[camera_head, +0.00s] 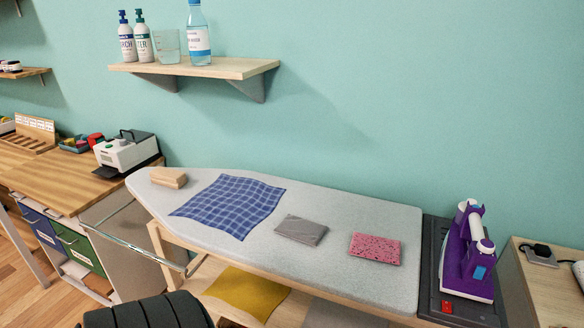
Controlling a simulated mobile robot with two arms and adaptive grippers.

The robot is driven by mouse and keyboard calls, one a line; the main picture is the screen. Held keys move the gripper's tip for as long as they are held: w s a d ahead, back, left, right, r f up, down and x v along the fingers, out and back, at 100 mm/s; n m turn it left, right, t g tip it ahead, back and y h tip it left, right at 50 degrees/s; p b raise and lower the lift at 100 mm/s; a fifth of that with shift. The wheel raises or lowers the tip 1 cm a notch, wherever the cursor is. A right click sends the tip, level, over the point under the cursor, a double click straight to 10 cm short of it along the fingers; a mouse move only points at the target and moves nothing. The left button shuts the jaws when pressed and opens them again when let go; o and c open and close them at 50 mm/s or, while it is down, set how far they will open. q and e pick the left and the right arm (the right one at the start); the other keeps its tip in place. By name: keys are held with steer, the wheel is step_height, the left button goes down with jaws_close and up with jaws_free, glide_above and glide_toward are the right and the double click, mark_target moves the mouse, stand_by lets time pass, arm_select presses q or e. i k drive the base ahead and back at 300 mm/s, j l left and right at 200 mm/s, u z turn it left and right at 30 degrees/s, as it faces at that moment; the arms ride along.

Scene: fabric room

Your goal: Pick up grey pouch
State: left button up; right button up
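The grey pouch (301,230) lies flat on the light grey ironing board (340,205), a little right of the board's middle. A blue checked cloth (230,205) lies to its left and a pink speckled pouch (375,248) to its right, both apart from it. Nothing covers the grey pouch. Neither of my grippers is in view, so I cannot see where they are relative to it.
A wooden block (168,178) lies at the board's left end. A purple iron (467,255) stands on a dark rest at the right. A yellow cloth (246,292) lies below the board. A wall shelf (195,68) holds bottles. The board's back strip is clear.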

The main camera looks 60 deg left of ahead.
mark_target(304, 231)
steer(key=u, duration=1.65)
